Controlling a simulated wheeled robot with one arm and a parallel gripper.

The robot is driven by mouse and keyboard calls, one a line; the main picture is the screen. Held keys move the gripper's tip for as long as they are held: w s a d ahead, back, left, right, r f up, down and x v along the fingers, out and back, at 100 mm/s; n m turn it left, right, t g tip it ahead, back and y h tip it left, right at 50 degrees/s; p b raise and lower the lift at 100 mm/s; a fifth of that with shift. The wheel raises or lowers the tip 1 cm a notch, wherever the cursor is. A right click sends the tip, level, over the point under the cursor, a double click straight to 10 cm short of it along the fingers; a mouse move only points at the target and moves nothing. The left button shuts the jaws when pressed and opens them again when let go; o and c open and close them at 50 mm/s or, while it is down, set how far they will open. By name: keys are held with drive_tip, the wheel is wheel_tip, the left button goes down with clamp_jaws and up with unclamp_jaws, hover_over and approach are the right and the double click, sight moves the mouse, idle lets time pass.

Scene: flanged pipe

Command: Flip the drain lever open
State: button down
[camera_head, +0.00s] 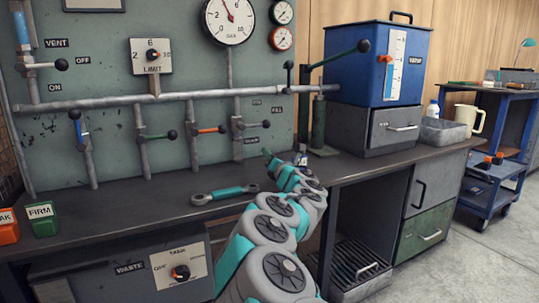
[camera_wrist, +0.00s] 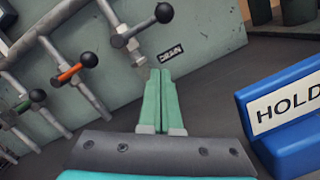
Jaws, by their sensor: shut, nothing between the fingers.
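The drain lever (camera_head: 255,125) is a short handle with a black knob on the rightmost thin vertical pipe of the panel. It points sideways to the right, across the pipe. A DRAIN label (camera_head: 251,141) sits just below it. In the wrist view the lever (camera_wrist: 143,27) shows at the top, its black knob partly near the upper edge, with the label (camera_wrist: 169,52) under it. My gripper (camera_head: 268,154) has its green fingers together and empty, below and a little right of the knob. The fingers (camera_wrist: 160,75) point at the panel just under the label, apart from the lever.
An orange lever (camera_head: 209,130) and a green lever (camera_head: 157,136) are left of the drain lever. A teal wrench (camera_head: 225,194) lies on the bench. A blue HOLD block (camera_wrist: 285,115) stands right of my fingers. The blue tank (camera_head: 375,65) is at right.

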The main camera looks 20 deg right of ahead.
sight(254, 125)
drive_tip(key=w, duration=0.7)
drive_tip(key=shift+w+d+r, duration=0.1)
drive_tip(key=shift+d+r, duration=0.05)
drive_tip(key=shift+r, duration=0.2)
drive_tip(key=shift+w+d+r+p, duration=0.2)
drive_tip(key=shift+d+r, duration=0.35)
drive_tip(key=shift+r, duration=0.3)
drive_tip(key=shift+w+d+r+p, duration=0.1)
drive_tip(key=shift+d+r+p, duration=0.1)
drive_tip(key=shift+d+r, duration=0.5)
